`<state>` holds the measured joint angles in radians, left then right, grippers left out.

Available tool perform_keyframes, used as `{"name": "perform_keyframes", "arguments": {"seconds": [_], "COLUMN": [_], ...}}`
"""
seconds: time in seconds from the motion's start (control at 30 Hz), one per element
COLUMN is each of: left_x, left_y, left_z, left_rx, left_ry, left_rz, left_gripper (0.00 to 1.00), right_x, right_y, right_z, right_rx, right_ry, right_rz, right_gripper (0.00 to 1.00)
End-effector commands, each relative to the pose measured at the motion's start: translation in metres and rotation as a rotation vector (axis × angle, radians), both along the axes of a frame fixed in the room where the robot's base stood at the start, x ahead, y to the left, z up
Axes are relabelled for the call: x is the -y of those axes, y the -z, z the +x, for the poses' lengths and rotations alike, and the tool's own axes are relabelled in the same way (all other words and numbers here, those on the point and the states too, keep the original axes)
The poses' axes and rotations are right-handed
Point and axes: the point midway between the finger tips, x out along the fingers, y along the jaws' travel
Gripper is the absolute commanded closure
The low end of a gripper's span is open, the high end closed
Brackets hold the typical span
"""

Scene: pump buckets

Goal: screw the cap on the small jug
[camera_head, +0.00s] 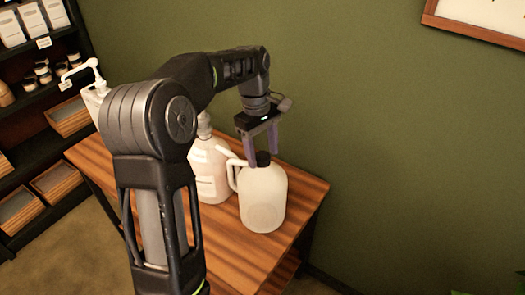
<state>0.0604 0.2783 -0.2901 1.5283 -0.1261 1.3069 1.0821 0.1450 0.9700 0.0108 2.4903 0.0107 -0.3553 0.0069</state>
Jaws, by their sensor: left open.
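A small whitish jug (262,199) with a side handle stands upright near the right end of the wooden table (291,242). A black cap (263,158) sits at the top of its neck; how tightly it is seated cannot be told. My left gripper (263,155) points down over the jug, its two purple fingers apart on either side of the cap. Whether the fingers touch the cap is not clear. My right gripper is not in view.
Another pale labelled jug (209,172) stands just left of the small jug, partly behind my arm. A white pump bottle (92,95) is at the table's far left. Shelves (38,110) with goods stand at the left. A green wall (400,130) is behind the table.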

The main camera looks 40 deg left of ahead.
Motion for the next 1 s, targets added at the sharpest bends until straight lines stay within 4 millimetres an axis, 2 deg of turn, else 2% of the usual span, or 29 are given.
{"name": "perform_keyframes", "arguments": {"seconds": [0.17,0.7,0.83,1.0], "left_x": [0.0002,0.0010,0.0003,0.0000], "left_y": [-0.0007,-0.0010,-0.0010,-0.0008], "left_z": [-0.0001,-0.0001,-0.0002,-0.0001], "left_rx": [0.002,0.002,0.001,0.002], "left_ry": [-0.175,-1.111,-1.251,-1.290], "left_rz": [0.000,0.000,0.000,0.000], "left_gripper": [0.40,0.40,0.40,0.40], "right_x": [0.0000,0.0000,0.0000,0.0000], "right_y": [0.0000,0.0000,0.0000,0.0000], "right_z": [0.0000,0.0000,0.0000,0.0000], "right_rx": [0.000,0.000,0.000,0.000], "right_ry": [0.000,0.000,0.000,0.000], "right_rz": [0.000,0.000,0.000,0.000], "right_gripper": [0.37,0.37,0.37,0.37]}}
